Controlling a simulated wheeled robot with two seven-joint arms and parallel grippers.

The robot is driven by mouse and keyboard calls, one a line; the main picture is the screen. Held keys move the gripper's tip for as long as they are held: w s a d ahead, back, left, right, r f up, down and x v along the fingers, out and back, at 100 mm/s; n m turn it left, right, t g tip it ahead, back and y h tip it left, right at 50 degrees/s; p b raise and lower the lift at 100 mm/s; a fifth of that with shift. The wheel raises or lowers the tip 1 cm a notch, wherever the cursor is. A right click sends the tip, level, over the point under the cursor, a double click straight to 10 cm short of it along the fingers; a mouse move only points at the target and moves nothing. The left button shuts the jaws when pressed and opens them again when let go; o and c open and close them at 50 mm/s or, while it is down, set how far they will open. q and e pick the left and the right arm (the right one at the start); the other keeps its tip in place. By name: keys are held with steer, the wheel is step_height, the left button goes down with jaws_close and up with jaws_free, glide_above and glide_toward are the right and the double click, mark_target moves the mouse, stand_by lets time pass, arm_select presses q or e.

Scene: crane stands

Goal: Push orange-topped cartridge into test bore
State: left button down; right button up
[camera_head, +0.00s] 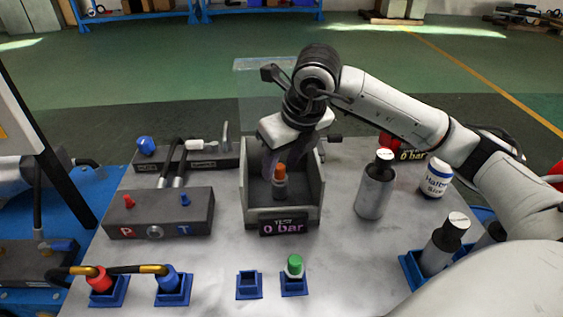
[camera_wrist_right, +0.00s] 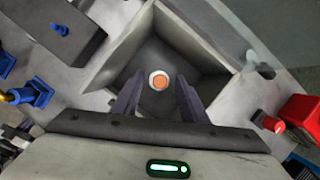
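The orange-topped cartridge (camera_head: 280,183) stands upright in the grey open-topped test box, whose front carries a sign reading "TEST 0 bar" (camera_head: 283,223). Its orange top also shows in the right wrist view (camera_wrist_right: 159,81). The bore under it is hidden, so I cannot tell how deep it sits. My right gripper (camera_wrist_right: 154,98) is over the box, pointing down, its two dark fingers apart on either side of the view below the cartridge top. Nothing is between the fingers that I can see as gripped. My left gripper is not in view.
A green-topped cartridge (camera_head: 294,267) stands in a blue holder beside an empty blue holder (camera_head: 249,285). A grey cylinder (camera_head: 375,190) and a labelled jar (camera_head: 436,178) stand right of the box. A P/T block (camera_head: 160,213) is at left.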

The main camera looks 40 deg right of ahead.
stand_by(0.4)
steer(key=p+v, duration=0.2)
steer(key=v, duration=0.3)
steer(key=shift+p, duration=0.4)
steer(key=v, duration=1)
steer(key=shift+r, duration=0.2)
